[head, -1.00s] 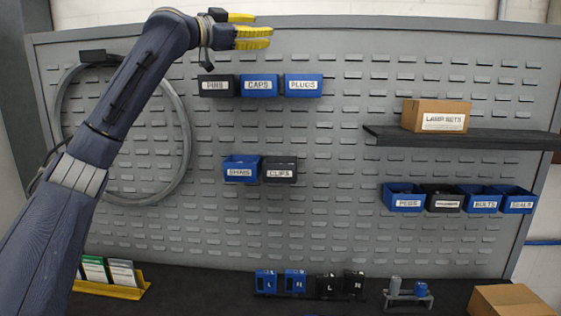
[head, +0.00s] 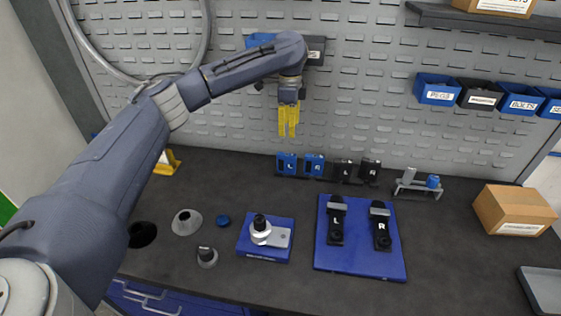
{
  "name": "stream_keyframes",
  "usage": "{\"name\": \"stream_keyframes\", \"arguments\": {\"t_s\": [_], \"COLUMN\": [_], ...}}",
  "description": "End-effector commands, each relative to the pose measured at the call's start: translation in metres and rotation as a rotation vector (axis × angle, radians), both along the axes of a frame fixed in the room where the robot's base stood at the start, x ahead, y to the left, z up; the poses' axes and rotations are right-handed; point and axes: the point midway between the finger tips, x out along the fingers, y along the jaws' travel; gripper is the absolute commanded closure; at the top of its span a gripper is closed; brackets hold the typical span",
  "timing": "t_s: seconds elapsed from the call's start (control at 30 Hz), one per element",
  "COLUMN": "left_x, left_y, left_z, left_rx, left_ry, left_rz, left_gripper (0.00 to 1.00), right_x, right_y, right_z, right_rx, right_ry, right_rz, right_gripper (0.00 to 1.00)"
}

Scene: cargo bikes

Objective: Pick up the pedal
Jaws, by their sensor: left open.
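Several pedal-like blocks stand in a row on a low rack at the back of the bench: a blue one marked L (head: 287,165), a blue one marked R (head: 314,165), a black one marked L (head: 343,169) and a black one marked R (head: 370,171). My left gripper (head: 288,134) points down with its yellow fingers open and empty. It appears above the blue blocks, apart from them. A blue mat (head: 361,263) nearer the front bears two black crank-like parts, marked L (head: 336,222) and R (head: 380,227). My right gripper is out of view.
A small stand (head: 418,187) and a cardboard box (head: 514,210) are at right. Wall bins (head: 437,90) hang above.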

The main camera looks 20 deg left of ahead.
Motion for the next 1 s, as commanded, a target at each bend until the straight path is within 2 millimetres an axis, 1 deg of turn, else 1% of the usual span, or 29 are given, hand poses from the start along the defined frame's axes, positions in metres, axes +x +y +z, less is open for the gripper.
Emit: {"name": "stream_keyframes", "arguments": {"t_s": [0.03,0.17,0.5,0.6,0.7,0.8,1.0], "left_x": [-0.001,-0.002,-0.002,-0.002,-0.002,-0.001,-0.001], "left_y": [0.001,0.002,0.003,0.002,0.002,0.002,0.003], "left_z": [-0.007,-0.027,-0.087,-0.102,-0.113,-0.120,-0.127], "left_rx": [0.007,0.013,0.011,0.010,0.011,0.010,0.011], "left_ry": [0.009,0.014,0.011,0.010,0.009,0.009,0.008], "left_rz": [0.000,-0.001,0.001,0.001,0.001,0.000,0.001], "left_gripper": [0.55,0.55,0.55,0.55,0.55,0.55,0.55], "right_x": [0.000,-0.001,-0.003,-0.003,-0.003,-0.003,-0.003], "right_y": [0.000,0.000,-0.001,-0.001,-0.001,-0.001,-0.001], "right_z": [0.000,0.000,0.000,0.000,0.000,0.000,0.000], "right_rx": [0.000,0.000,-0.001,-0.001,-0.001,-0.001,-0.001], "right_ry": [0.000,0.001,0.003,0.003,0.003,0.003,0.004], "right_rz": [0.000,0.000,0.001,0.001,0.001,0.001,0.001], "right_gripper": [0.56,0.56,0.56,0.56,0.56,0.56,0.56]}}
